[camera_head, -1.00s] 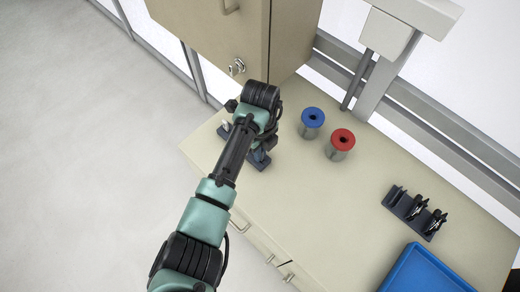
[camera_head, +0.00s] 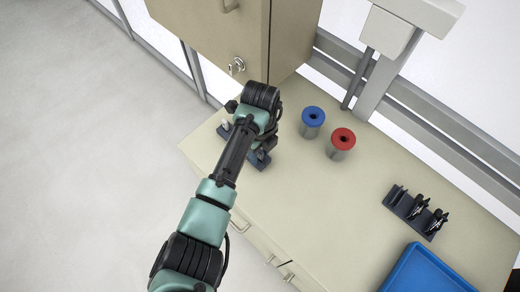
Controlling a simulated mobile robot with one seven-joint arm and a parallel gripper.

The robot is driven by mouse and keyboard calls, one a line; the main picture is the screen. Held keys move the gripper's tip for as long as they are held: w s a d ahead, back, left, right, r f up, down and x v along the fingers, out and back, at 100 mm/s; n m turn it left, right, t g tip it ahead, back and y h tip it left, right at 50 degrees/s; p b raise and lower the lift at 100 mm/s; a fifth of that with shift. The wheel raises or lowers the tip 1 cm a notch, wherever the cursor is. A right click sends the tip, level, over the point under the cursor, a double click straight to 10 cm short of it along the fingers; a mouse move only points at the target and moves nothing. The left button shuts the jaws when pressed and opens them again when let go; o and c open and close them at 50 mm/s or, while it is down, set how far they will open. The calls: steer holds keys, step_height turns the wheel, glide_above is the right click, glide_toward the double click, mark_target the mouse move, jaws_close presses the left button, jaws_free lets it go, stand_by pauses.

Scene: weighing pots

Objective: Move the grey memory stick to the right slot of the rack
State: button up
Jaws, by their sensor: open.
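A dark rack (camera_head: 259,164) lies on the bench under the end of my arm, and the arm hides its middle. A small pale grey piece (camera_head: 225,125) stands at its left end; it may be the grey memory stick, but it is too small to be sure. My gripper (camera_head: 262,148) is over the rack's right part, mostly hidden by my own wrist. It is open, and I cannot make out its fingertips clearly. Whether anything sits between its jaws is hidden.
A blue-topped pot (camera_head: 313,118) and a red-topped pot (camera_head: 341,142) stand right of my wrist. A dark holder (camera_head: 398,203) with black tools and a blue tray (camera_head: 425,272) are farther right. A beige cabinet (camera_head: 215,40) hangs close behind. The bench middle (camera_head: 300,210) is clear.

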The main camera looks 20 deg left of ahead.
mark_target(260, 151)
step_height(260, 151, up, 13)
stand_by(0.5)
stand_by(0.3)
steer(key=w+d+r+n+t, duration=0.3)
steer(key=w+d+r+t, duration=0.15)
steer(key=r, duration=0.35)
steer(key=w+d+r+n+t+h, duration=0.1)
steer(key=w+d+r+n+t, duration=0.3)
steer(key=r, duration=0.5)
steer(key=w+d+r+n+t, duration=0.2)
steer(key=w+d+r+t, duration=0.25)
steer(key=r, duration=0.35)
steer(key=s+d+r+n+t, duration=0.1)
steer(key=s+r+n+t, duration=0.2)
steer(key=r, duration=0.6)
steer(key=s+d+r+n+t, duration=0.1)
steer(key=s+r+n+t, duration=0.15)
steer(key=r+t, duration=0.45)
steer(key=s+r+n+t+y, duration=0.1)
steer(key=s+r+n+t, duration=0.3)
steer(key=s+r, duration=0.9)
steer(key=r+n, duration=0.1)
steer(key=n, duration=0.2)
steer(key=shift+a+r+n, duration=0.35)
steer(key=shift+a, duration=0.05)
